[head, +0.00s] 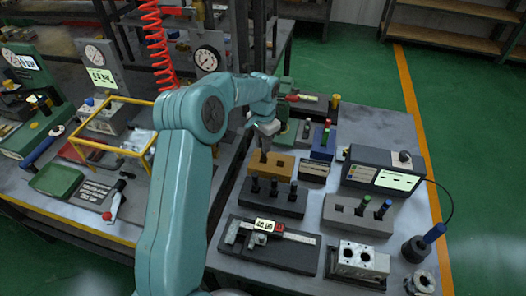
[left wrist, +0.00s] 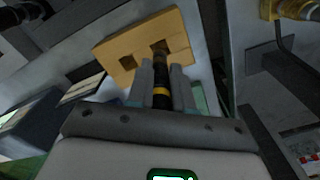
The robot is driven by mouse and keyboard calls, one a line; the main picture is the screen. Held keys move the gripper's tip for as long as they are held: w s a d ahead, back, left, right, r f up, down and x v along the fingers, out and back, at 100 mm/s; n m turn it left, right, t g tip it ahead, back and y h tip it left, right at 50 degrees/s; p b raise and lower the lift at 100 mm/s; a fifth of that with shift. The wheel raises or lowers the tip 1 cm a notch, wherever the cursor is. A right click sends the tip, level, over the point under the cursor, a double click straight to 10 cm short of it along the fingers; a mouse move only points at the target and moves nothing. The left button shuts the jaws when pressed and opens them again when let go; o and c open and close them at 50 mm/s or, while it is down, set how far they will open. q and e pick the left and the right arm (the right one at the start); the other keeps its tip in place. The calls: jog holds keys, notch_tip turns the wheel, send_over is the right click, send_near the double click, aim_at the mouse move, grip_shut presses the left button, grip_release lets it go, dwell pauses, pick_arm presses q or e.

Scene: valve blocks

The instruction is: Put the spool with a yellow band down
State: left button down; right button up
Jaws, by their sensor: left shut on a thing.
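My left gripper (head: 264,140) is above the orange-yellow block (head: 279,165) and points down at it. It is shut on a black spool (head: 263,156). In the left wrist view the spool with a yellow band (left wrist: 161,91) stands between the two fingers (left wrist: 161,85). Its far end overlaps one dark hole of the orange-yellow block (left wrist: 178,29); I cannot tell whether it is inside the hole or just above it. Another dark hole shows beside it. My right gripper is not in view.
A dark rack (head: 262,205) with several black spools stands just in front of the block. A grey rack (head: 345,222) with colour-banded spools, a boxy instrument (head: 375,160) and a blue block (head: 323,150) are to the right. A caliper stand (head: 270,255) lies nearer.

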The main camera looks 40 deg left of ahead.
aim_at(263, 158)
pick_arm(q)
jog(key=shift+f, duration=2.25)
jog(key=shift+s+f, duration=0.1)
jog(key=c, duration=1)
grip_release()
jog(key=shift+f, duration=0.1)
notch_tip(263, 158, up, 12)
jog(key=shift+r, duration=0.25)
